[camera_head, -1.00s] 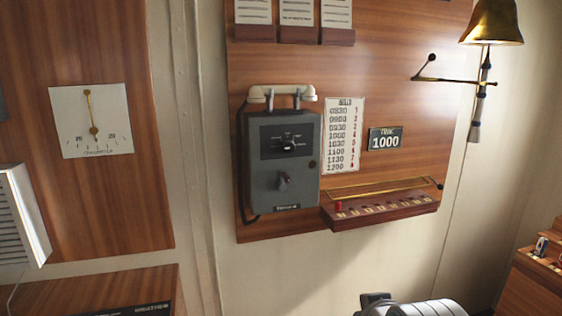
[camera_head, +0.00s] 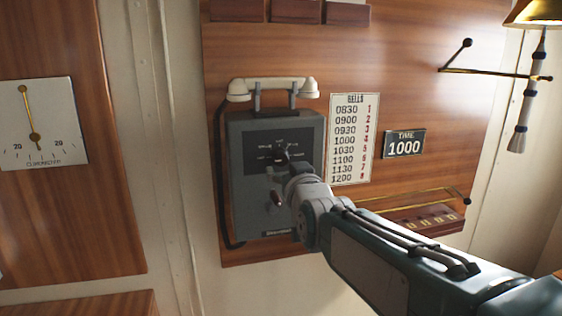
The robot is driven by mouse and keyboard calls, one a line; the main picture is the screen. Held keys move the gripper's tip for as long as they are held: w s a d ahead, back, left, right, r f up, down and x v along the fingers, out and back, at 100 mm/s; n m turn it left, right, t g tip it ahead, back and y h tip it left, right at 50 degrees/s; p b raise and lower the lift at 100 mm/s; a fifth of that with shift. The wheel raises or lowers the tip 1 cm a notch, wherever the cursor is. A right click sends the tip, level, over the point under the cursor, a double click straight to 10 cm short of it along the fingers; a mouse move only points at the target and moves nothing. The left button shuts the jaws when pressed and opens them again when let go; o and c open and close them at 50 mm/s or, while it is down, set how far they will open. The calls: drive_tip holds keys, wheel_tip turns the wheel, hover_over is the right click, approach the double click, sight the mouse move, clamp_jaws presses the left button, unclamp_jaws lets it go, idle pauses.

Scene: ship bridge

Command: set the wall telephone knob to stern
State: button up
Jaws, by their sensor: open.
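The grey wall telephone (camera_head: 245,200) hangs on the wooden panel, with its white handset (camera_head: 272,88) lying in the cradle on top. Its knob (camera_head: 279,160) sits on a dark dial plate (camera_head: 262,142) with small labels that I cannot read clearly. My gripper (camera_head: 286,158) is at the dial, right by the knob, with my arm reaching in from the lower right. The fingers are small and dark here, and they partly hide the knob and its pointing direction. I cannot tell whether they touch it. A crank or lever below the dial is partly hidden by my wrist.
A bells timetable (camera_head: 350,138) and a time sign (camera_head: 404,144) are right of the telephone. A brass bell (camera_head: 535,12) and rod (camera_head: 490,72) are at the upper right. A clinometer (camera_head: 42,122) hangs at left.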

sight(282, 161)
drive_tip(key=shift+x, duration=2.75)
drive_tip(key=shift+d, duration=0.1)
clamp_jaws()
